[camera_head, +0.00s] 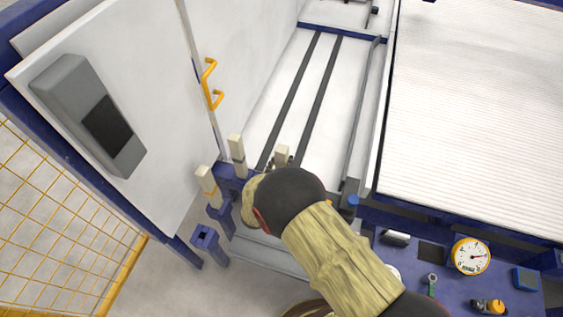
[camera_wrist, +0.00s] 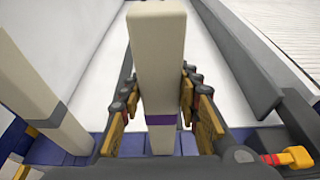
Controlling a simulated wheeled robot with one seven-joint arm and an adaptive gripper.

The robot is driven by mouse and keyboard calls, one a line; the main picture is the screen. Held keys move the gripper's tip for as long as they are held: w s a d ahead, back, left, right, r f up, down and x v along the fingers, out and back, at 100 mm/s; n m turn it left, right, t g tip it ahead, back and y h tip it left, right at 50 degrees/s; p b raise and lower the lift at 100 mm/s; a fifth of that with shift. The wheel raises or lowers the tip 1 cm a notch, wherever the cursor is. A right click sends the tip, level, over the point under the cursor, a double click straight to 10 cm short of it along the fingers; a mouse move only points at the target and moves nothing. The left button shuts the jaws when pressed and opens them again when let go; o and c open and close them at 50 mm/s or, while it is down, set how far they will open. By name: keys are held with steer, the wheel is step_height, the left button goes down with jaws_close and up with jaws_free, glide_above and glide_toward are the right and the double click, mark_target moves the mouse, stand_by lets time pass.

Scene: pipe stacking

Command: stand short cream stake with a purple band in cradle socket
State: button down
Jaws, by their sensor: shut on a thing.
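The cream stake with a purple band (camera_wrist: 158,60) stands upright in the middle of the wrist view, its band low down. My gripper (camera_wrist: 157,100) is shut on it, with a finger on each side. The blue cradle (camera_wrist: 105,145) lies below the stake in the wrist view. I cannot tell whether the stake's foot is inside a socket. An empty square blue socket (camera_head: 206,236) shows at the front left.
A cream stake with a dark band (camera_head: 237,152) and one with an orange band (camera_head: 206,185) stand left of my gripper. A white panel (camera_head: 110,90) rises at the left, beside a yellow mesh fence (camera_head: 60,215). A gauge (camera_head: 470,256) sits on the blue bench at right.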

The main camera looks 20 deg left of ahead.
steer(key=c, duration=1.2)
jaws_free()
steer(key=shift+c, duration=0.2)
steer(key=shift+s, duration=0.1)
steer(key=v, duration=1.1)
steer(key=shift+s+d+r, duration=0.1)
steer(key=shift+s+r, duration=0.15)
steer(key=shift+s, duration=0.1)
